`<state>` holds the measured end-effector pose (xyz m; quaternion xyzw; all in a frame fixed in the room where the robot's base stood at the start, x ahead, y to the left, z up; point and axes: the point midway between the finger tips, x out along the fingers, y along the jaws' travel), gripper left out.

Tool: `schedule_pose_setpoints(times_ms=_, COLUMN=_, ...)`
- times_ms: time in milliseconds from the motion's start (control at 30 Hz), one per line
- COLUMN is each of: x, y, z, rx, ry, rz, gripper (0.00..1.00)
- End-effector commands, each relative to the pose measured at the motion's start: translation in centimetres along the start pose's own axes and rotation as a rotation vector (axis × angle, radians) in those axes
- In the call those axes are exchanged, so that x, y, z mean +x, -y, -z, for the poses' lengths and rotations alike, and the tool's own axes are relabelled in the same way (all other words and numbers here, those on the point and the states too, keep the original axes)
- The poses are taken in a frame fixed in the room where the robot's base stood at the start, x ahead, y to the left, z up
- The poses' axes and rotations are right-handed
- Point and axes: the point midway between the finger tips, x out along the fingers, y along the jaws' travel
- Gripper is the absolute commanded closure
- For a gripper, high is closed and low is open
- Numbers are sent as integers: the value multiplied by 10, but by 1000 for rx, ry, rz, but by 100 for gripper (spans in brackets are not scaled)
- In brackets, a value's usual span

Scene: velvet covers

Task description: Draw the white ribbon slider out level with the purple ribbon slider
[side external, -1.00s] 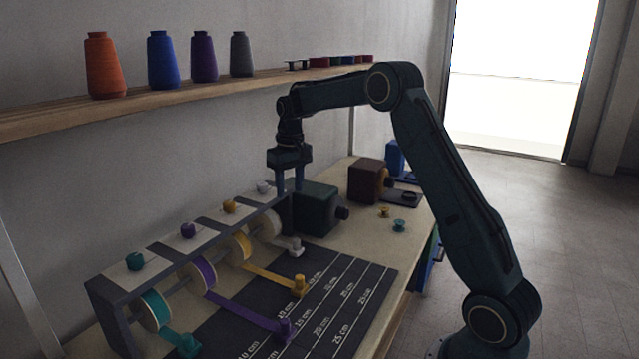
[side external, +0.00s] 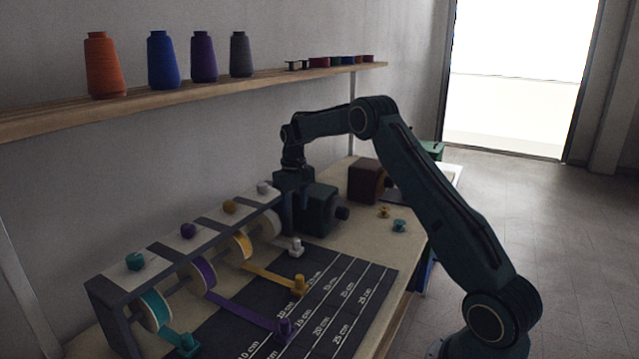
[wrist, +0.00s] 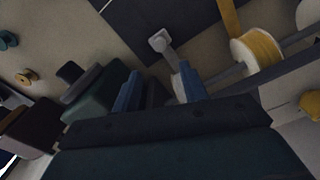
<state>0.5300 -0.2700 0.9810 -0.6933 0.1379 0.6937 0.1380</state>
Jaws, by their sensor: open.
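The white ribbon slider (side external: 296,247) sits near the rack, at the start of the dark measuring mat; its ribbon is hardly drawn out. It also shows in the wrist view (wrist: 160,42), ahead of my fingers. The purple ribbon slider (side external: 285,328) stands far out on the mat at the end of a long purple ribbon (side external: 240,310). My gripper (wrist: 160,92) is open and empty, its two blue fingers apart. In the side view it is low, beside the rack's far end and the dark green box, behind the white slider; its fingertips are partly hidden there.
The yellow slider (side external: 299,285) and teal slider (side external: 187,343) stand on neighbouring ribbons. The rack (side external: 110,290) runs along the wall side. A dark green box (side external: 322,210) stands close to my gripper. Small spools (side external: 399,225) lie on the table. The outer mat (side external: 365,280) is clear.

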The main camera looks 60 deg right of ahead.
Motion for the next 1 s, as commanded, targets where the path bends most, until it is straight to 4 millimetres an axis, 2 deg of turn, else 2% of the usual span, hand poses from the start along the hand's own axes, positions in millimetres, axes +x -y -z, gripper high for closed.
schedule_pose_setpoints(times_ms=600, x=90, y=0, z=-1, rx=0, ry=3, rz=0, gripper=57)
schedule_pose_setpoints(times_ms=800, x=112, y=0, z=0, rx=0, ry=1, rz=0, gripper=57)
schedule_pose_setpoints(times_ms=1000, x=120, y=0, z=0, rx=0, ry=0, rz=0, gripper=57)
